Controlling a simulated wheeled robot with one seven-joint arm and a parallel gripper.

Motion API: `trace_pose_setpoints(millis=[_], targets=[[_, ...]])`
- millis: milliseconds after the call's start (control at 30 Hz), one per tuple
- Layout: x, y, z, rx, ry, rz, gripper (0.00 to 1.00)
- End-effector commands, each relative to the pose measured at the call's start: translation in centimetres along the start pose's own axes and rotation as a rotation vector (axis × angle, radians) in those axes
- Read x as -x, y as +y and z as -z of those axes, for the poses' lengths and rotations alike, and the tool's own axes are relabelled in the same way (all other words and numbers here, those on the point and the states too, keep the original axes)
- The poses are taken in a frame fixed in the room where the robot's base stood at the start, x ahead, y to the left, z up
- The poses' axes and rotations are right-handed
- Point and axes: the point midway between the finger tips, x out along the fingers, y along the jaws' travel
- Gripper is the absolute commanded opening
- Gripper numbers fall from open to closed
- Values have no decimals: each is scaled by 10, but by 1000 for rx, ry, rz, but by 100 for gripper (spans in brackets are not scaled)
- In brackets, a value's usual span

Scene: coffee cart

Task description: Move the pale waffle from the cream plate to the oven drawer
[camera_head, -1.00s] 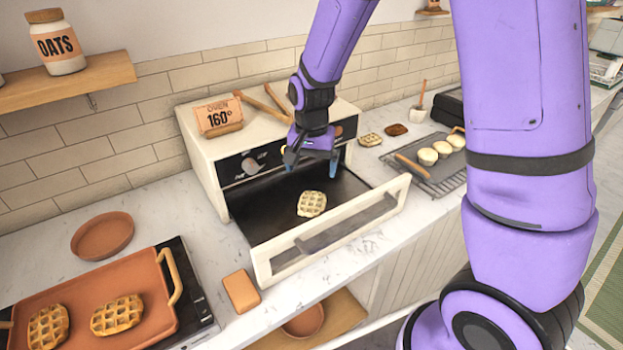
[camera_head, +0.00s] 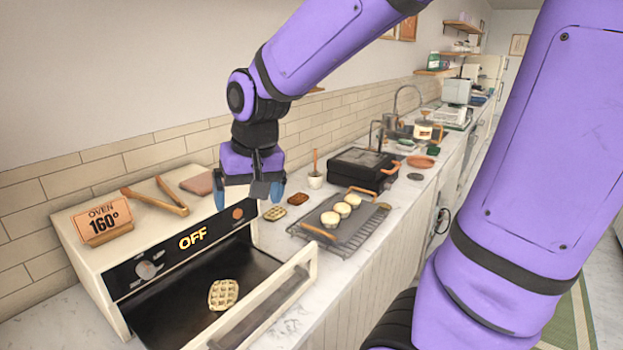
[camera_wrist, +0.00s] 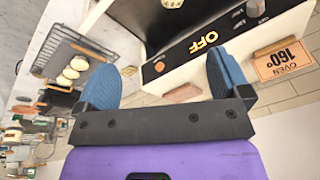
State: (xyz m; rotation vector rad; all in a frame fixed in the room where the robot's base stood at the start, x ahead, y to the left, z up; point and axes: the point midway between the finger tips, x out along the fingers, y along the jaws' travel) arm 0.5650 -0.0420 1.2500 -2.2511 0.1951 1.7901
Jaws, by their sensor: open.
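The pale waffle (camera_head: 223,294) lies flat on the dark floor of the open oven drawer (camera_head: 262,318). Part of it shows at the top edge of the wrist view (camera_wrist: 172,3). My gripper (camera_head: 249,190) is open and empty, held above the oven's right end, up and to the right of the waffle and apart from it. Its two blue fingers stand wide apart in the wrist view (camera_wrist: 165,82). I see no cream plate in either current view.
The oven (camera_head: 150,240) reads OFF, with a 160° sign (camera_head: 103,222) and wooden tongs (camera_head: 160,200) on top. To the right are a small waffle (camera_head: 274,213), a rack (camera_head: 340,222) with round pale items, and a black press (camera_head: 362,168).

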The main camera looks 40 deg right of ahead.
Motion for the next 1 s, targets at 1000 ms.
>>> trace_pose_setpoints(millis=[1000], targets=[[97, 53, -105, 291, 232, -20, 95]])
